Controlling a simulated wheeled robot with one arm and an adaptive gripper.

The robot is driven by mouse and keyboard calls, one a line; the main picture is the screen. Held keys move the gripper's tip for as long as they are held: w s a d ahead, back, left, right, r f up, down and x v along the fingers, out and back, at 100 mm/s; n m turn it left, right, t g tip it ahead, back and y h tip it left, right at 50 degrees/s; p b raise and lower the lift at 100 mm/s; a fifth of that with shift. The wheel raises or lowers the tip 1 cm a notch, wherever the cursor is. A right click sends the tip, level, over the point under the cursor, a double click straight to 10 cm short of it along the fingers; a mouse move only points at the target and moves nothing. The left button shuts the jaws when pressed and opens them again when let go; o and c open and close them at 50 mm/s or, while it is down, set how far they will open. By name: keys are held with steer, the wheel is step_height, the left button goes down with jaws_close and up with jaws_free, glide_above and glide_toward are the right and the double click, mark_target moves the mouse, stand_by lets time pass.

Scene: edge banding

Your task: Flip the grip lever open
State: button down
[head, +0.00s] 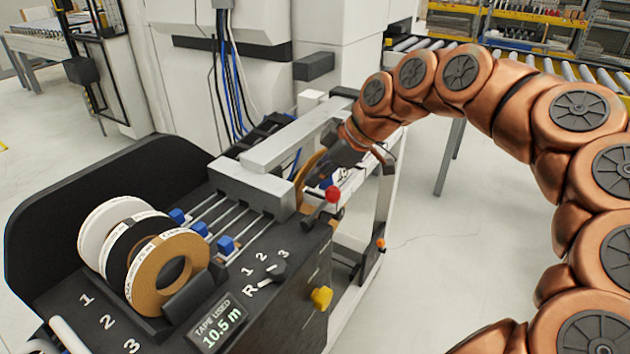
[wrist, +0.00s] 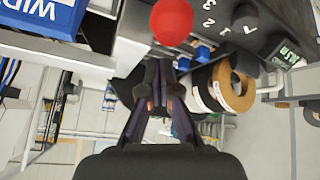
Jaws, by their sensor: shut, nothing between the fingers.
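A lever with a red ball knob (head: 333,194) stands on the right side of the dark edge-banding machine, its dark arm slanting down to the left. The red knob (wrist: 172,22) is large at the top of the wrist view, just beyond my fingertips. My gripper (wrist: 159,78) is shut and empty. In the head view my gripper (head: 318,178) is just above and to the left of the red knob, close to it; I cannot tell whether they touch. The lever's pivot is partly hidden by the machine.
Tape rolls (head: 168,272) stand on the machine at left, with blue clips (head: 226,244) on rods beside them. A selector knob (head: 273,271), yellow knob (head: 321,297) and tape display (head: 218,322) are on the front. A grey beam (head: 292,138) runs behind my gripper. Floor at right is clear.

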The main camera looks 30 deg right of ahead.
steer(key=shift+s+d+f+b, duration=0.35)
steer(key=shift+s+d+b, duration=0.15)
steer(key=shift+s+b, duration=0.3)
steer(key=shift+s+d+f+b, duration=0.35)
steer(key=shift+s+d+b, duration=0.1)
steer(key=shift+s+b, duration=0.3)
steer(key=shift+a+r, duration=0.1)
steer(key=shift+a, duration=0.05)
steer(key=shift+w+a+r+p, duration=0.15)
steer(key=shift+w+r+p, duration=0.05)
steer(key=shift+r+p, duration=0.15)
steer(key=a+r+p, duration=0.1)
steer(key=a+r, duration=0.1)
glide_toward(328, 194)
steer(key=shift+s+a+r, duration=0.6)
steer(key=shift+a+r, duration=0.3)
